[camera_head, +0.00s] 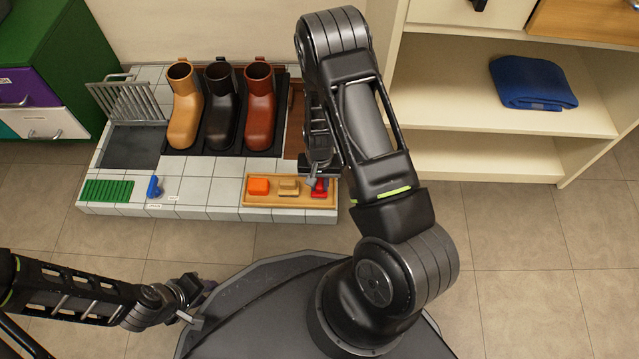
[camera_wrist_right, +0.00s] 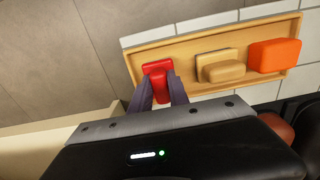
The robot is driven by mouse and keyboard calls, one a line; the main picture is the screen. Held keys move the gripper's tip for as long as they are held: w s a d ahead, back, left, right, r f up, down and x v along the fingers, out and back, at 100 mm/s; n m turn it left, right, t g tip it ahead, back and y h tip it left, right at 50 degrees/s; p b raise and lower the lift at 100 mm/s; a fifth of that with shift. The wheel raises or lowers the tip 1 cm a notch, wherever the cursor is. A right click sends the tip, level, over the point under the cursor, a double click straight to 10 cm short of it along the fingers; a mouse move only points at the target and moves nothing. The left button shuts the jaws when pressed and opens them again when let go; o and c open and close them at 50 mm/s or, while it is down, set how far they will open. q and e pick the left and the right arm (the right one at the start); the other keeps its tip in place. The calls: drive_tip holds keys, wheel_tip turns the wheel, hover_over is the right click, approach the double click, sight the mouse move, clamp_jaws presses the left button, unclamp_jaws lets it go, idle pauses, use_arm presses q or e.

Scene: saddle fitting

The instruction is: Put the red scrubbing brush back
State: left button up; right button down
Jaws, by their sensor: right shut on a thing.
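The red scrubbing brush (camera_head: 320,188) is at the right end of a shallow wooden tray (camera_head: 290,204) on the tiled platform. In the right wrist view the red brush (camera_wrist_right: 157,68) shows at the tray's end, between the fingertips of my right gripper (camera_wrist_right: 162,88), which is shut on it. Whether the brush touches the tray floor I cannot tell. In the head view my right gripper (camera_head: 318,178) is partly hidden by its own arm. My left gripper (camera_head: 200,290) is low at the left, far from the tray, and its fingers are too small to judge.
A tan brush (camera_head: 289,188) and an orange block (camera_head: 259,186) share the tray. Tan, black and brown boots (camera_head: 259,110) stand behind it. A blue brush (camera_head: 154,187) and a green mat (camera_head: 107,191) lie left. A cream shelf unit (camera_head: 490,155) with a folded blue cloth (camera_head: 533,83) stands right.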

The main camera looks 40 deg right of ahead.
sight(320, 184)
drive_tip(key=shift+f, duration=0.15)
drive_tip(key=c, duration=1.3)
unclamp_jaws()
drive_tip(key=shift+o, duration=0.2)
wheel_tip(320, 184, up, 12)
drive_tip(key=p, duration=0.6)
drive_tip(key=shift+r, duration=0.2)
drive_tip(key=s+a+n+y, duration=0.1)
drive_tip(key=s+a, duration=0.2)
drive_tip(key=a, duration=0.4)
drive_tip(key=s+a+f+n+t+y, duration=0.1)
drive_tip(key=s+a, duration=0.3)
drive_tip(key=a, duration=0.4)
drive_tip(key=s+a+n+y, duration=0.1)
drive_tip(key=s+a+n, duration=0.2)
drive_tip(key=a, duration=0.4)
drive_tip(key=shift+s+a+f+y, duration=0.4)
drive_tip(key=shift+s, duration=0.3)
